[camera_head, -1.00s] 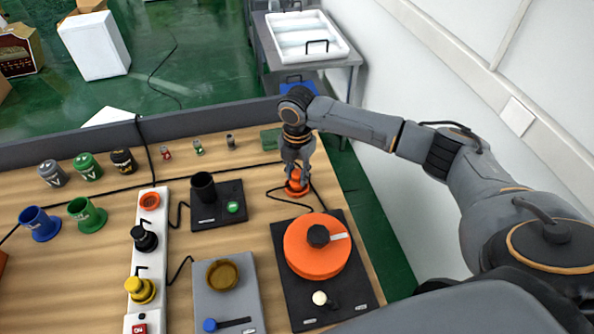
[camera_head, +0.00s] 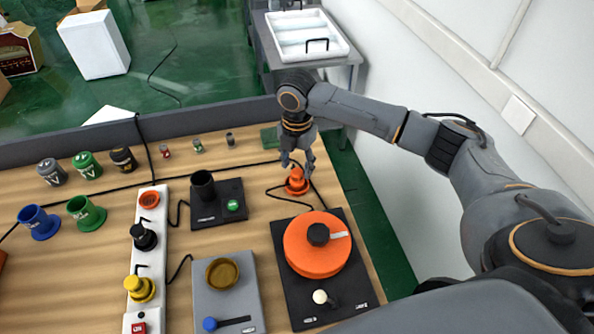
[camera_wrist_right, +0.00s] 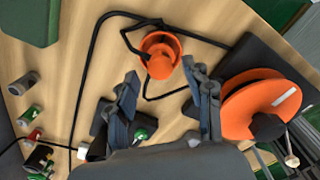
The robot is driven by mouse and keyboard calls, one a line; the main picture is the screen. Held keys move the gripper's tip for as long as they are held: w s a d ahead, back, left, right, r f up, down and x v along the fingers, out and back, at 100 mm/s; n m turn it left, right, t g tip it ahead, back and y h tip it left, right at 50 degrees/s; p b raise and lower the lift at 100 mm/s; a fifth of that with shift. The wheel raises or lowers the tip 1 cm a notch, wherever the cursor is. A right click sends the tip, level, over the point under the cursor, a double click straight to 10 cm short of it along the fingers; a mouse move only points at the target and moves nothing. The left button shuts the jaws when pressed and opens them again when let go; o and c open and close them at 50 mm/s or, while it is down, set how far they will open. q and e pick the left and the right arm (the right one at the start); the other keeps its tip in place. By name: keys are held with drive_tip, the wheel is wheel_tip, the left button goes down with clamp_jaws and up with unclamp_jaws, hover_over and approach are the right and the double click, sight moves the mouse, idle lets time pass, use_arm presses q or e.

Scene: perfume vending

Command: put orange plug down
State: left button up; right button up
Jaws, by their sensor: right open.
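The orange plug (camera_head: 298,180) stands on the wooden table behind the orange round machine, with its black cord beside it. It also shows in the right wrist view (camera_wrist_right: 160,57), ahead of the fingertips. My right gripper (camera_head: 297,162) is open and empty, just above and behind the plug. In the right wrist view its two fingers (camera_wrist_right: 160,88) are spread apart, with the plug beyond them and clear of both. My left gripper is not in view.
The orange machine (camera_head: 318,262) stands close in front of the plug. A white power strip (camera_head: 151,215) holds black and yellow plugs and has an empty orange socket (camera_head: 149,200). A black stand with a cup (camera_head: 205,218) is to the left. Cords cross the table.

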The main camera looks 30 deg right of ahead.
sight(297, 172)
wheel_tip(297, 172, up, 9)
drive_tip(key=b, duration=0.1)
idle(0.7)
